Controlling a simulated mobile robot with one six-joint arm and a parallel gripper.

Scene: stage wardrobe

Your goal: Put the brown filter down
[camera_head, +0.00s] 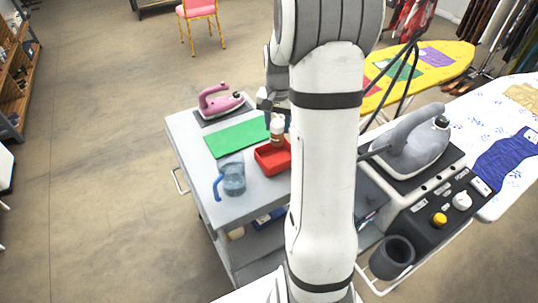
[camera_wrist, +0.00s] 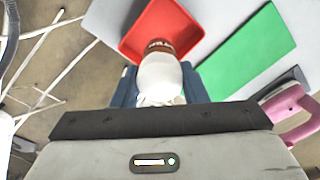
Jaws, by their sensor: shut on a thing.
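The brown filter (camera_head: 277,138) is a small upright cartridge with a white part and a brown band. In the wrist view the filter (camera_wrist: 161,72) shows its white end towards me, with the brown band beyond it. My gripper (camera_head: 277,124) is shut on it, with blue fingers (camera_wrist: 158,88) on either side. In the head view the filter overlaps the far part of a red tray (camera_head: 270,167); the tray also shows in the wrist view (camera_wrist: 185,22). I cannot tell whether its base touches anything. My arm hides part of the cart's right side.
The grey cart top (camera_head: 200,170) also holds a green mat (camera_head: 232,139), a pink iron (camera_head: 219,103) and a blue-handled jug (camera_head: 233,180). A grey iron (camera_head: 410,142) stands on a station to the right. The front-left of the cart top has free room.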

